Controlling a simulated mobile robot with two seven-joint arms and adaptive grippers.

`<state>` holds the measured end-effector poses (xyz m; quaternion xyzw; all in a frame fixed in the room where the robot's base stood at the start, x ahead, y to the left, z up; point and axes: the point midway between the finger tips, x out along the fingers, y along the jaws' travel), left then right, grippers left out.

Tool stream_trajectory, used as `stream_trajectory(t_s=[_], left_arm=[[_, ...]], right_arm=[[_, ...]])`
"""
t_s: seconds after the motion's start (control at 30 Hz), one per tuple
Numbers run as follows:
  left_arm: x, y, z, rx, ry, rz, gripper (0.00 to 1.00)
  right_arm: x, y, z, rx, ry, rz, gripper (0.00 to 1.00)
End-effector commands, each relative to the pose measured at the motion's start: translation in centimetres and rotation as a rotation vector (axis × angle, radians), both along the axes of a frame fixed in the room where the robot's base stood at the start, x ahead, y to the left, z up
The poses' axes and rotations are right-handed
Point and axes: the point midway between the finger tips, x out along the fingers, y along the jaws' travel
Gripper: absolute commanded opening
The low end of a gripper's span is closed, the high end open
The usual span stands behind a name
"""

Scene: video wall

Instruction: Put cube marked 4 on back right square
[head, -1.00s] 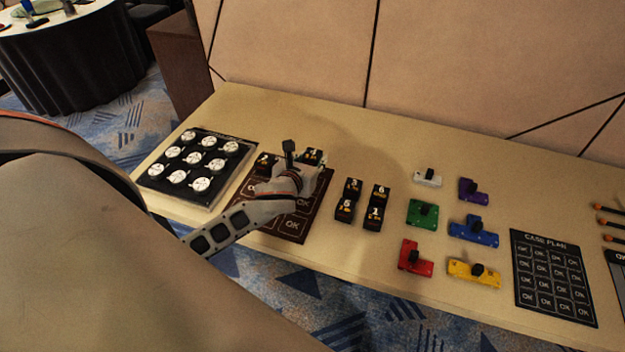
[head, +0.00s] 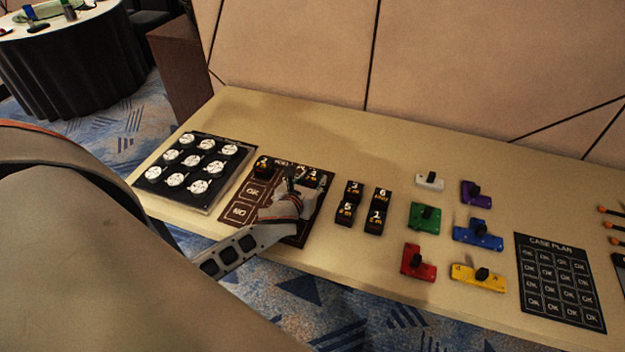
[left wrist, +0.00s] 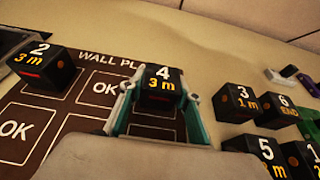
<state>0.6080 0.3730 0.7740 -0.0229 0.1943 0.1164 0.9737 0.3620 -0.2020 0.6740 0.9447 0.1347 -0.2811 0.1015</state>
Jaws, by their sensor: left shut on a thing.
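The cube marked 4 (head: 313,177) is black with white and orange print. My left gripper (head: 306,180) is shut on it, with a finger on each side in the left wrist view (left wrist: 158,98). The cube is at the back right part of the dark brown wall plan mat (head: 238,212); I cannot tell whether it touches the mat. The cube marked 2 (head: 262,166) sits on the back left square. An OK square (left wrist: 101,88) between the two cubes is bare. My arm hides the mat's front right part. My right gripper is not in view.
Cubes marked 3 (head: 354,188), 6 (head: 382,196), 5 (head: 346,213) and 1 (head: 375,220) stand just right of the mat. A black tray of white discs (head: 218,205) lies left. Coloured blocks and a case plan mat (head: 560,280) lie farther right.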

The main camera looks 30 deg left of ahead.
Motion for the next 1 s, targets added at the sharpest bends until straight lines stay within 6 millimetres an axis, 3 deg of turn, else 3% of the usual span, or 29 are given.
stream_trajectory(t_s=[0.03,0.07,0.1,0.53,0.67,1.0], left_arm=[[0.0,0.0,-0.2,0.001,0.0,0.0,0.1],[0.0,0.0,-0.2,0.001,0.001,0.0,0.38],[0.0,0.0,-0.2,0.0,0.001,0.0,0.48],[0.0,0.0,0.3,0.0,-0.001,-0.001,0.49],[-1.6,-0.4,0.8,0.001,0.001,-0.002,0.49],[-7.8,-1.9,3.4,0.001,0.002,-0.002,0.49]], right_arm=[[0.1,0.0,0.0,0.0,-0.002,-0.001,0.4],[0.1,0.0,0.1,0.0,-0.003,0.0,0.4],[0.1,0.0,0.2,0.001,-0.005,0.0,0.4],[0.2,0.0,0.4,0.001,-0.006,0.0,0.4],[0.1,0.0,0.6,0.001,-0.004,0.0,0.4],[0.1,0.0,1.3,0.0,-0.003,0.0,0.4]])
